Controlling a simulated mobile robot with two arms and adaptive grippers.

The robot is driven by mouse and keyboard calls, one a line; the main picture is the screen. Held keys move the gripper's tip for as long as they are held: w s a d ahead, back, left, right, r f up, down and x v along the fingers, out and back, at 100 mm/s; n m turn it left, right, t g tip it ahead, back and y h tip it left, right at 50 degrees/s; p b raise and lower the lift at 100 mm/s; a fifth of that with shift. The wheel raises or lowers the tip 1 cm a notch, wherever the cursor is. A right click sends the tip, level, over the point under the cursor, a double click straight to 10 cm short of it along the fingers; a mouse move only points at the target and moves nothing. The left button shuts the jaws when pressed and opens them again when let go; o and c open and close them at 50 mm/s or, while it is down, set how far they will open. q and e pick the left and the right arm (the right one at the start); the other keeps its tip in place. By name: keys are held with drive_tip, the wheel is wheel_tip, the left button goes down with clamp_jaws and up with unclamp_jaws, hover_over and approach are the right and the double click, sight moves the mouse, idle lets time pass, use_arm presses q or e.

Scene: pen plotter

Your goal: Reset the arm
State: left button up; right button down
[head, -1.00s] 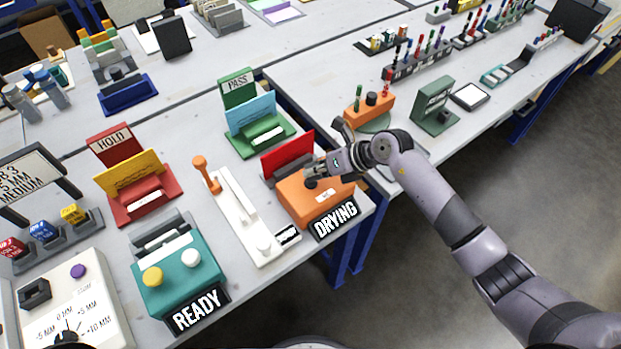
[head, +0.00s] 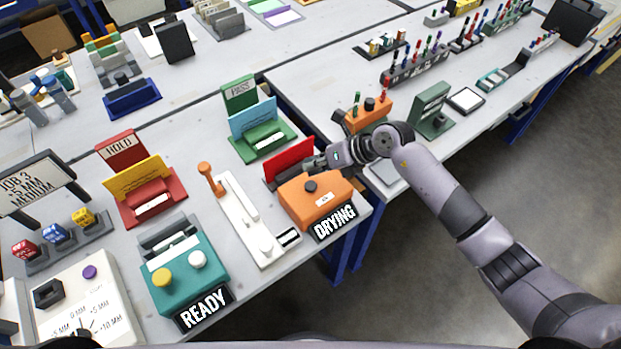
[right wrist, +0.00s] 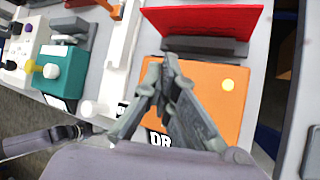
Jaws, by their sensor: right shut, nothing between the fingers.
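My right gripper (head: 318,162) is shut and empty, above the back of the orange box labelled DRYING (head: 318,199), close to the red card (head: 289,160). In the right wrist view its closed fingers (right wrist: 170,62) hang in front of the orange box (right wrist: 215,80), with the red card (right wrist: 205,20) beyond.
A teal box labelled READY (head: 184,270) stands at left front, with a dial panel (head: 92,303) beside it. The HOLD stand (head: 146,196) and green PASS stand (head: 262,140) are behind. An orange pen holder (head: 366,117) stands on the neighbouring table. Open floor lies at right.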

drive_tip(key=shift+r+p, duration=0.35)
drive_tip(key=shift+r, duration=0.5)
use_arm(q)
drive_tip(key=shift+r, duration=0.6)
use_arm(e)
drive_tip(key=shift+f, duration=0.1)
